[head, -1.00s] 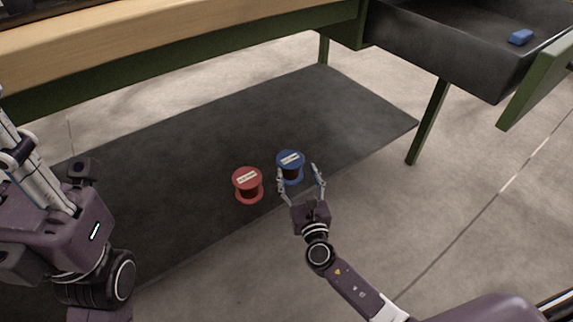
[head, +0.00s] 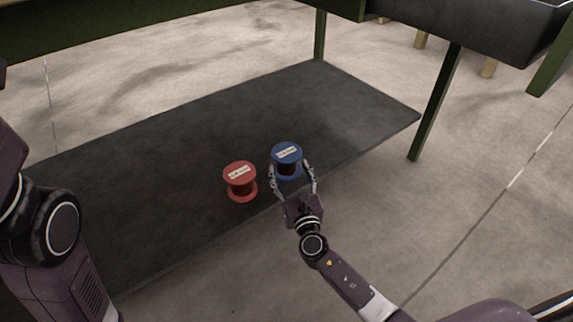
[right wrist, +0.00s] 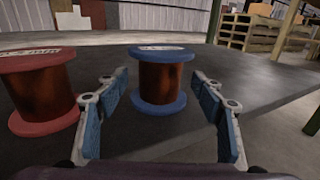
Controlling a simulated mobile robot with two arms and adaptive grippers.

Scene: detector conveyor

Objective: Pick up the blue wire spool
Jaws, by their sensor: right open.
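The blue wire spool (head: 287,158) stands upright on the dark lower shelf of the table, with a white label on its top flange and copper-brown wire around its core. My right gripper (head: 293,178) is open and at the shelf's front edge, its fingers pointing at the spool. In the right wrist view the blue spool (right wrist: 161,80) stands just ahead, between the lines of the two open fingers (right wrist: 164,108), with nothing held. My left arm shows at the left of the head view, but its gripper is out of view.
A red wire spool (head: 240,181) stands upright just left of the blue one, close to my right gripper's left finger in the wrist view. The dark shelf (head: 150,190) is otherwise clear. A green table leg (head: 435,105) stands to the right, and the tabletop is above.

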